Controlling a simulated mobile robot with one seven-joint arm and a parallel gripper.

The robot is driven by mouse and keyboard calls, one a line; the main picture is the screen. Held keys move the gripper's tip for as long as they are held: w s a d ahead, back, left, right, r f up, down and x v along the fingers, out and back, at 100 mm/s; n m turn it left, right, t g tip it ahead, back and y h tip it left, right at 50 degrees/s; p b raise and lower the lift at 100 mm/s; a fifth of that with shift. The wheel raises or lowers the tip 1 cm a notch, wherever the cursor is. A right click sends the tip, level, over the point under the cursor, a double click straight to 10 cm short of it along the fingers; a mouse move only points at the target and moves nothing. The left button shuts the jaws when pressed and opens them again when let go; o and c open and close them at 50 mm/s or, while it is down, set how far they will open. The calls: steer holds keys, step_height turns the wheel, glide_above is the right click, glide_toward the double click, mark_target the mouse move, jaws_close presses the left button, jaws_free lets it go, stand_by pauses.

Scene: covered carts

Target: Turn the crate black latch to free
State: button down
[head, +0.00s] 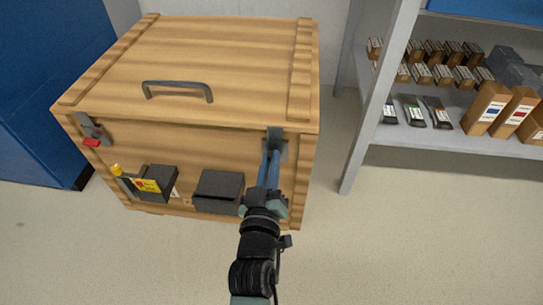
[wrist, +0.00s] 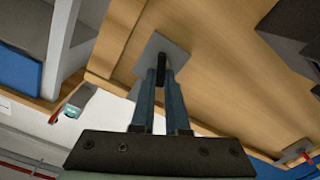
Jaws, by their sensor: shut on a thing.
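The wooden crate (head: 200,140) stands on the floor with its lid down. The black latch (wrist: 160,66) is a short dark handle on a grey square plate (wrist: 174,50) at the front right, just under the lid. My gripper (wrist: 161,76) is shut on this handle, one blue finger on each side. In the head view, my gripper (head: 272,157) reaches up to the latch plate (head: 277,133) and hides the handle. A second latch with a red handle (head: 91,142) sits at the crate's front left; it also shows in the wrist view (wrist: 307,153).
Two dark boxes (head: 218,188) (head: 158,178) and a yellow tag (head: 147,186) are on the crate's lower front. A black handle (head: 177,85) is on the lid. A grey shelf (head: 450,145) with small boxes stands right, a blue cabinet (head: 40,100) left. The front floor is clear.

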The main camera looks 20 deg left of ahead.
steer(key=n, duration=0.4)
steer(key=n+p, duration=0.1)
steer(key=n, duration=0.7)
steer(key=shift+a+f, duration=0.25)
steer(key=shift+f, duration=0.15)
steer(key=c, duration=0.9)
jaws_free()
steer(key=shift+f, duration=0.1)
steer(key=p+v, duration=0.1)
steer(key=v, duration=1.2)
